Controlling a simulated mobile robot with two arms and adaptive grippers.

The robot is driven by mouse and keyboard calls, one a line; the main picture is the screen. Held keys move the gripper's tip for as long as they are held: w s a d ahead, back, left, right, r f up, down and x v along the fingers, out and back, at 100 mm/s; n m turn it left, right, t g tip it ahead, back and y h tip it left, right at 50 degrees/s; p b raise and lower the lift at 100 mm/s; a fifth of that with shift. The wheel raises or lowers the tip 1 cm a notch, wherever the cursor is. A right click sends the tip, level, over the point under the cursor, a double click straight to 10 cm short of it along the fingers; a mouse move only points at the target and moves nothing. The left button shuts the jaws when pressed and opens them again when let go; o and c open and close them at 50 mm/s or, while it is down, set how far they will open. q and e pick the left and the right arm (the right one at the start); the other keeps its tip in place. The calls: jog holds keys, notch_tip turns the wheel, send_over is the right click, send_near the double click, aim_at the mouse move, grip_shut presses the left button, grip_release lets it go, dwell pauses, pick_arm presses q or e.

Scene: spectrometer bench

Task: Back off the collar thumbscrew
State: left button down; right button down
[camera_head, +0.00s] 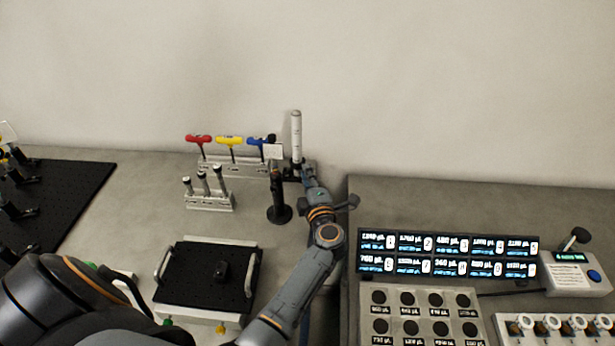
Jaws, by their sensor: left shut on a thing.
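A pale upright post (296,132) stands at the back of the bench, near the wall. A dark collar or holder (291,174) is around its lower end. My left arm reaches up the middle of the view, and my left gripper (307,174) is at the right side of this collar. It is shut on a small part there, which I take to be the collar thumbscrew; the fingers mostly hide it. My right gripper is not in view.
A rack (233,168) holds red, yellow and blue T-handled drivers left of the post. A smaller rack (210,203) and a black post on a round base (279,212) stand in front. A black tray (190,285) is nearer. Display panels (448,254) fill the right.

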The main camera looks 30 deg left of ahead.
pick_arm(q)
jog(key=c, duration=1.3)
grip_release()
jog(key=shift+w+a, duration=0.1)
